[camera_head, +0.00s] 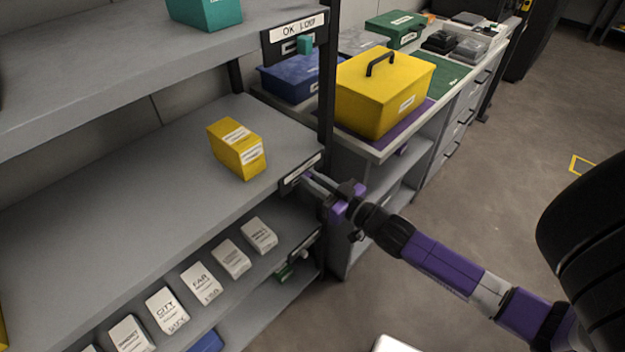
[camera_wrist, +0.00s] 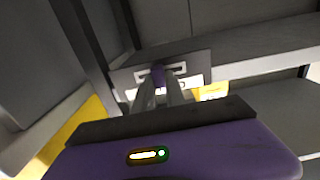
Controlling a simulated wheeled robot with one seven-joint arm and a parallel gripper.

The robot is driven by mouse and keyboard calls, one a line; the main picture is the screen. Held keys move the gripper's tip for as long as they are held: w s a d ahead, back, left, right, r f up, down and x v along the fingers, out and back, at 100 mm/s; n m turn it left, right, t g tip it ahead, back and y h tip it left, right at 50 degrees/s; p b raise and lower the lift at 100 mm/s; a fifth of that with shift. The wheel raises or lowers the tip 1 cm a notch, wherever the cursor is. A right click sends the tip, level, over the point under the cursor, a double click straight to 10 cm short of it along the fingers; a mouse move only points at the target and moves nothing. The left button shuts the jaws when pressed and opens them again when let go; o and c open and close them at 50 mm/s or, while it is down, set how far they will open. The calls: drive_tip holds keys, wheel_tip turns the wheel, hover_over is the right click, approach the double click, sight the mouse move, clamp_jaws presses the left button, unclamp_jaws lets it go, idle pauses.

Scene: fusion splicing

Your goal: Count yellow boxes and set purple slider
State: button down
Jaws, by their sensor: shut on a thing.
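The purple slider (camera_wrist: 158,73) sits in the slot of a label plate on the shelf edge. The plate (camera_head: 300,172) is on the right front of the middle shelf. My gripper (camera_head: 318,183) reaches it from the right, and its two fingers (camera_wrist: 160,88) are shut on the slider, largely hiding it in the head view. A yellow box (camera_head: 236,148) with white labels stands on the middle shelf. Part of it shows behind the plate in the wrist view (camera_wrist: 212,91). A sliver of another yellow thing (camera_head: 2,328) shows at the lower left edge.
A large yellow toolbox (camera_head: 383,92) stands on the counter beside the shelf, near a blue box (camera_head: 290,78) and a green case (camera_head: 395,28). White boxes (camera_head: 165,310) line the lower shelf. A teal box (camera_head: 206,12) is on the upper shelf. A dark post (camera_head: 327,90) stands near my gripper.

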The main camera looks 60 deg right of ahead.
drive_tip(key=shift+s+d, duration=0.2)
drive_tip(key=shift+d, duration=0.45)
drive_tip(key=shift+s+d, duration=0.2)
drive_tip(key=shift+d, duration=0.4)
drive_tip(key=c, duration=1.4)
unclamp_jaws()
drive_tip(key=shift+o, duration=0.2)
drive_tip(key=v, duration=0.7)
drive_tip(key=shift+s, duration=0.35)
drive_tip(key=shift+a, duration=0.1)
drive_tip(key=s+a+r+n+g+y, duration=0.1)
drive_tip(key=s+a, duration=0.3)
drive_tip(key=a, duration=0.6)
drive_tip(key=s+a+r+n+y, duration=0.1)
drive_tip(key=s+a+r, duration=0.3)
drive_tip(key=a, duration=0.6)
drive_tip(key=s+a+r+n+g+y, duration=0.1)
drive_tip(key=s+a+r+y, duration=0.1)
drive_tip(key=s+a, duration=0.4)
drive_tip(key=a, duration=0.5)
drive_tip(key=shift+r+g+y+p, duration=0.25)
drive_tip(key=shift+g+y+p, duration=0.05)
drive_tip(key=shift+p, duration=0.1)
